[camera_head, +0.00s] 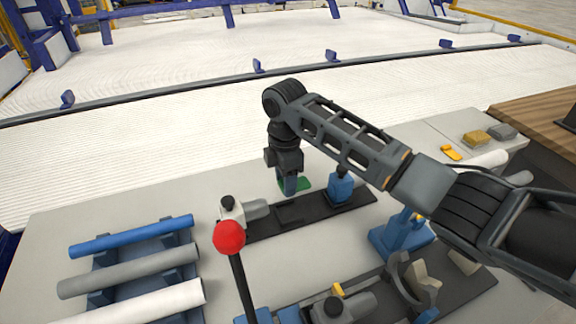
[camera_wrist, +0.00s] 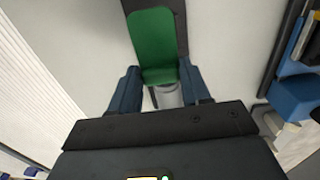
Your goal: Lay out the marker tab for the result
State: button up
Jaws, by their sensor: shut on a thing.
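A flat green tab (camera_wrist: 153,40) with rounded corners sits between the two blue fingers of my gripper (camera_wrist: 159,72) in the wrist view. My gripper is shut on its near end, and the tab sticks out beyond the fingertips. In the head view my gripper (camera_head: 290,187) points down over the dark fixture strip (camera_head: 266,226), near its back edge, and part of the green tab (camera_head: 303,183) shows beside the fingers. I cannot tell whether the tab touches the surface.
A blue block (camera_head: 341,188) stands on the strip right of my gripper, and a white-and-grey clamp (camera_head: 232,210) stands left. Blue, grey and white pipes lie on a rack (camera_head: 100,276) at left. A red-knobbed lever (camera_head: 229,238) rises in front. A yellow tab (camera_head: 451,152) lies at right.

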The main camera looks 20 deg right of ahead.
jog(key=b, duration=0.5)
send_over(286, 214)
jog(key=shift+f, duration=2.8)
jog(key=shift+f+b, duration=0.4)
jog(key=shift+f, duration=1)
jog(key=shift+f, duration=0.3)
jog(key=o, duration=1.1)
jog(key=shift+r, duration=0.1)
notch_tip(286, 214, up, 8)
jog(key=shift+f+b, duration=0.2)
jog(key=shift+b, duration=0.2)
